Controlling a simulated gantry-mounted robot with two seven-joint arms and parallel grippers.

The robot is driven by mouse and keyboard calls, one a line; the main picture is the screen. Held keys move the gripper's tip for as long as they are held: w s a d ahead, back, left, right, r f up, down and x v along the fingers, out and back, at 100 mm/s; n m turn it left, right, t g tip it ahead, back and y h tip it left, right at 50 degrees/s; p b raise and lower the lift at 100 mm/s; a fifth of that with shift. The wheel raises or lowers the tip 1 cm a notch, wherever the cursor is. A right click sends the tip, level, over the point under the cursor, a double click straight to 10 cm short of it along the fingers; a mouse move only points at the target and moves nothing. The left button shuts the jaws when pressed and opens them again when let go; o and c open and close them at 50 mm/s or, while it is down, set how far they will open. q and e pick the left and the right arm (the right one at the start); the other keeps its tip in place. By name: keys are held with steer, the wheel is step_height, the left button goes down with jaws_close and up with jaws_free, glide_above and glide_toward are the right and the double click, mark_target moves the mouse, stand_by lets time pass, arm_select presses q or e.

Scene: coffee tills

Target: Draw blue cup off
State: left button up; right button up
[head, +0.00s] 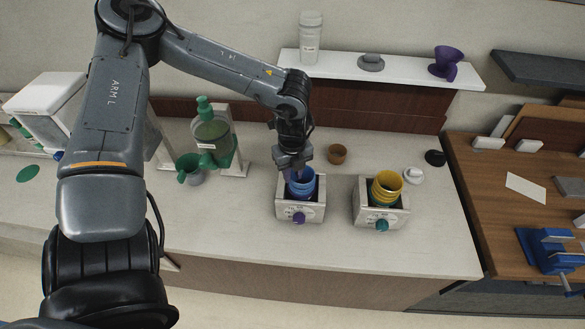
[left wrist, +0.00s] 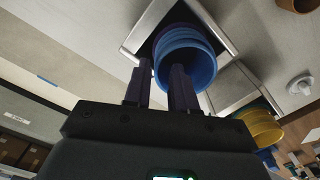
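The blue cup (head: 304,184) sits in a square metal till with a purple knob (head: 299,217). In the left wrist view the blue cup (left wrist: 196,55) shows its open mouth, and a dark purple edge shows behind it. My left gripper (head: 291,168) is low over the cup's left rim. In the left wrist view my left gripper (left wrist: 161,80) has its fingers apart. One finger is outside the rim and the other overlaps the cup's mouth; I cannot tell whether either touches. My right gripper is not in view.
A second till (head: 381,217) holds a yellow cup (head: 386,184) to the right. A small brown cup (head: 337,154) stands behind. A green dispenser (head: 213,132) and green mug (head: 190,169) are to the left. The front counter is clear. A raised white shelf (head: 410,72) runs behind.

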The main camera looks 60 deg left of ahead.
arm_select(q)
steer(key=shift+f, duration=0.6)
steer(key=shift+c, duration=0.3)
steer(key=shift+r, duration=0.15)
jaws_close()
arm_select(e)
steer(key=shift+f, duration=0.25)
arm_select(q)
steer(key=shift+r, duration=0.15)
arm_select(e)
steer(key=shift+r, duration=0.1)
arm_select(q)
steer(key=shift+r+p, duration=0.45)
steer(key=shift+r, duration=0.15)
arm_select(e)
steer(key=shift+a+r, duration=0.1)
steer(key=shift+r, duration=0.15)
arm_select(q)
steer(key=shift+r, duration=0.1)
steer(key=shift+r+p, duration=1)
steer(key=shift+r, duration=0.65)
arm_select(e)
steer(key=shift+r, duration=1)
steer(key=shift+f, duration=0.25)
